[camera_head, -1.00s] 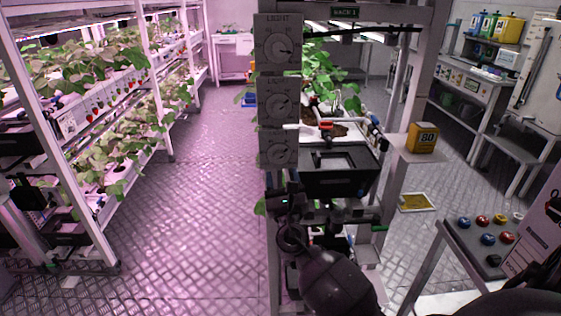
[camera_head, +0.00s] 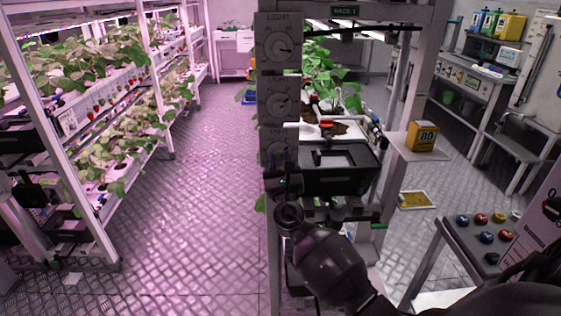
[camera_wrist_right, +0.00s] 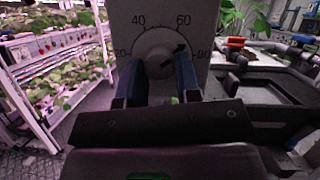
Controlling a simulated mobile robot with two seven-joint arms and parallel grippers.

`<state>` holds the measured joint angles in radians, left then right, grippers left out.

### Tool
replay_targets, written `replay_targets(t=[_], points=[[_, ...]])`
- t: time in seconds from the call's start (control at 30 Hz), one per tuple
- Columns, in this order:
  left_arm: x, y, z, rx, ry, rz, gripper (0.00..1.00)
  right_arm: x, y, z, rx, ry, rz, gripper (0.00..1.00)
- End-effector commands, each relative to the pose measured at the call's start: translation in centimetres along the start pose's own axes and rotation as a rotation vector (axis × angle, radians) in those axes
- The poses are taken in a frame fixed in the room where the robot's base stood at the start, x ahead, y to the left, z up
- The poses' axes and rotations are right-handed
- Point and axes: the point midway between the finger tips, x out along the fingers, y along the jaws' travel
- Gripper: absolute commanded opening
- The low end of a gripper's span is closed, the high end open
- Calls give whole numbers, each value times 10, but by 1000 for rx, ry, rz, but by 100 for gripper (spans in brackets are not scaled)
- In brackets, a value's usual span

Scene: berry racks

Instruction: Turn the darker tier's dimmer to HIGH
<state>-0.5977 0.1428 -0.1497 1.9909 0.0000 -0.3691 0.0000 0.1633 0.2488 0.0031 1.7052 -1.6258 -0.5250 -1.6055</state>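Three grey LIGHT dimmers are stacked on the rack post: the top dimmer (camera_head: 278,44), the middle dimmer (camera_head: 279,101) and the bottom dimmer (camera_head: 266,138). My right gripper (camera_head: 281,180) is in front of the bottom dimmer and hides much of it in the head view. In the right wrist view, a dial knob (camera_wrist_right: 159,48) has its pointer between 60 and 80. My right gripper (camera_wrist_right: 157,84) is open there, its two blue-lined fingers apart on either side of the knob's lower part. I cannot tell whether they touch it. My left gripper is not in view.
A black tray (camera_head: 340,178) sits right of the dimmers, close to my right gripper. A yellow box (camera_head: 421,136) stands on a side shelf. A button panel (camera_head: 480,236) is at the right.

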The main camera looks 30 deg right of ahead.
Motion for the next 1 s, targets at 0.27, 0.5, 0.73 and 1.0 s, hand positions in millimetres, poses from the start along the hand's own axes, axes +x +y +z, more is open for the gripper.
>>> replay_targets(t=[0.27, 0.5, 0.73, 1.0], points=[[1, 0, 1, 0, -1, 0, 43, 0, 0, 0, 9, -1, -4, 7], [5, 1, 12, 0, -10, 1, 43, -1, 1, -2, 84, -3, -36, 7], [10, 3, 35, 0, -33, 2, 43, -1, 3, -3, 243, -6, -103, 7], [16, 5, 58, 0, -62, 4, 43, 0, 5, -2, 480, -13, -202, 8]])
